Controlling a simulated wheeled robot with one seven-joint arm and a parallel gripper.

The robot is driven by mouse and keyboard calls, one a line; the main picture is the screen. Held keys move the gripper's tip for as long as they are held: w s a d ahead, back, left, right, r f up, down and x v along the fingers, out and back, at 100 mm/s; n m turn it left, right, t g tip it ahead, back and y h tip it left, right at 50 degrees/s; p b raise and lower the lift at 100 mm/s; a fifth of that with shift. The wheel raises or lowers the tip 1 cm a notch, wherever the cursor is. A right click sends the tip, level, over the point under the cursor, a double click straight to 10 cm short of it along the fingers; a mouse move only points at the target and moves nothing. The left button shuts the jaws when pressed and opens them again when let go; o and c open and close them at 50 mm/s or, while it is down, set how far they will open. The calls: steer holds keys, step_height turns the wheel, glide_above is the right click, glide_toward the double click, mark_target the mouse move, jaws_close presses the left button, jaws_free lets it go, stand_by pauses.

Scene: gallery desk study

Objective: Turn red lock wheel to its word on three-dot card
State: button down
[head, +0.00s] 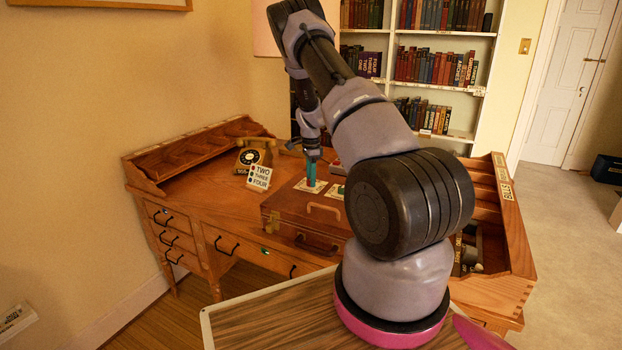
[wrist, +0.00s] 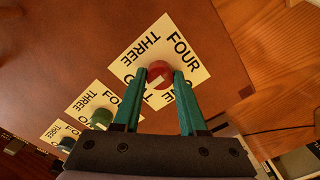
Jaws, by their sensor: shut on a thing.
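The red lock wheel (wrist: 160,71) sits on a cream word plate (wrist: 186,56) on top of the brown case (head: 290,208). FOUR and THREE read clearly on the plate; the nearer words are partly covered. My gripper (wrist: 161,74) has its teal fingers on either side of the red wheel, shut on it. In the head view my gripper (head: 311,174) reaches straight down to the case top and hides the wheel. I cannot tell which word the wheel points to. The white card (head: 258,178) reads TWO, THREE, FOUR from top to bottom; its dots are too small to match surely.
A green wheel (wrist: 102,117) and a dark wheel (wrist: 67,143) sit on their own plates along the case. A yellow telephone (head: 256,154) stands behind the card on the wooden desk (head: 205,190). Organiser shelves edge both desk sides.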

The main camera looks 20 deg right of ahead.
steer(key=shift+c, duration=2.2)
jaws_free()
steer(key=shift+r, duration=0.1)
step_height(320, 180, up, 11)
steer(key=shift+f, duration=0.2)
